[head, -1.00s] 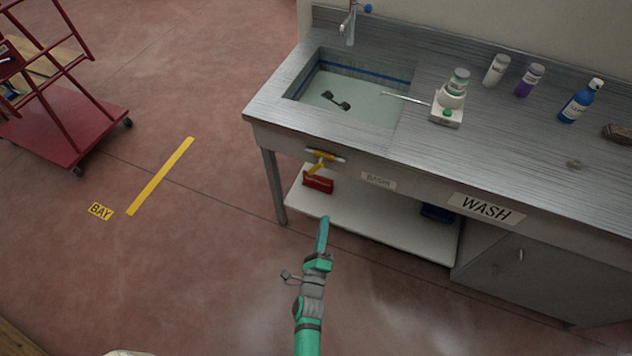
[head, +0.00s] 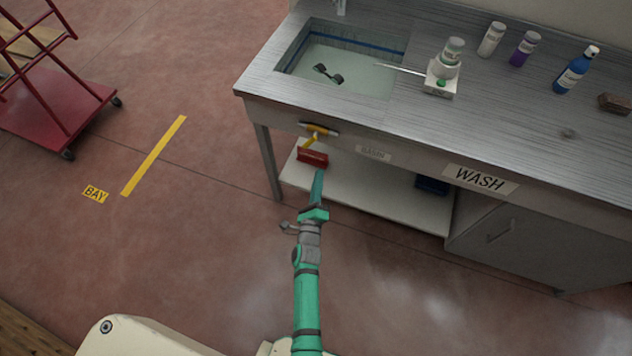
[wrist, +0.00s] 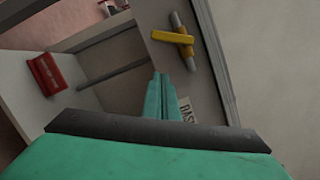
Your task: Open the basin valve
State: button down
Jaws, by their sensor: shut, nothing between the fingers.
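The basin valve has a yellow lever handle (head: 311,140) on a grey pipe piece (head: 320,129), on the front of the wash bench below the basin (head: 345,72). In the wrist view the yellow handle (wrist: 172,37) lies across the grey pipe, above my fingertips. My green gripper (head: 319,174) is shut and empty, pointing toward the bench front, below the handle in the head view. In the wrist view my closed fingers (wrist: 158,80) are apart from the handle in the picture. The basin holds liquid and a dark object (head: 328,76).
A red box (head: 312,158) and a blue box (head: 432,185) sit on the lower shelf (head: 370,195). A red cart (head: 50,118) stands at the left. The floor around the yellow line (head: 154,155) is clear.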

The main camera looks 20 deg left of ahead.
aim_at(309, 142)
jog(key=w+a+r, duration=0.2)
jog(key=w+a, duration=0.2)
jog(key=w, duration=0.2)
jog(key=shift+a+r, duration=0.3)
jog(key=shift+r, duration=0.1)
dwell(0.4)
